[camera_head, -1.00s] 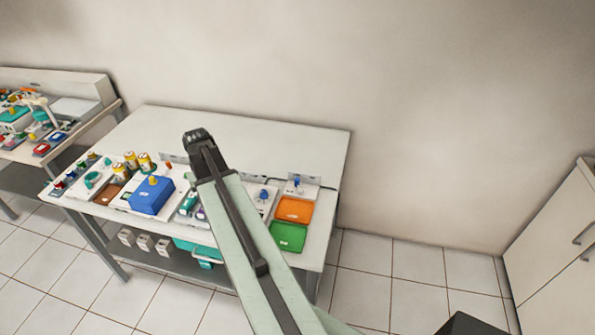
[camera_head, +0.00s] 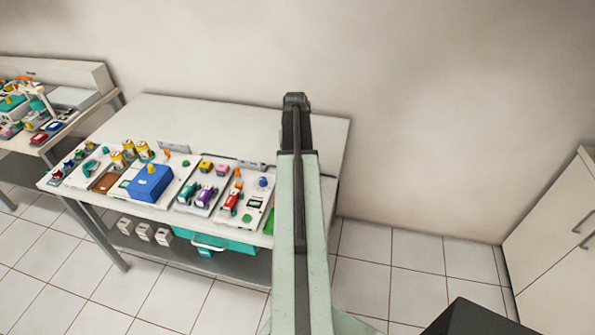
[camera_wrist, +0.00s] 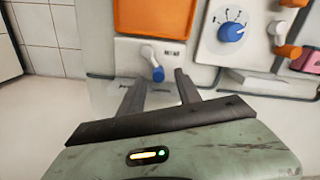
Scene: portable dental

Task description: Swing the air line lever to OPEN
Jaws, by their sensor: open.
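In the wrist view a short lever with a blue tip (camera_wrist: 157,73) stands on a white plate (camera_wrist: 128,56) with small markings too small to read; I take it to be the air line lever. My gripper (camera_wrist: 159,77) is open, with one dark finger on each side of the blue tip in the picture. I cannot tell its height over the lever or whether a finger touches it. The jaws hold nothing. In the head view my arm (camera_head: 300,200) covers the lever and its plate, and the fingers cannot be made out.
An orange tray (camera_wrist: 155,18) adjoins the lever plate. Beside it is a panel with a blue dial (camera_wrist: 232,32) and an orange-tipped part (camera_wrist: 288,51). In the head view a blue box (camera_head: 150,183) and several fixtures line the table front; the table's back (camera_head: 220,115) is bare.

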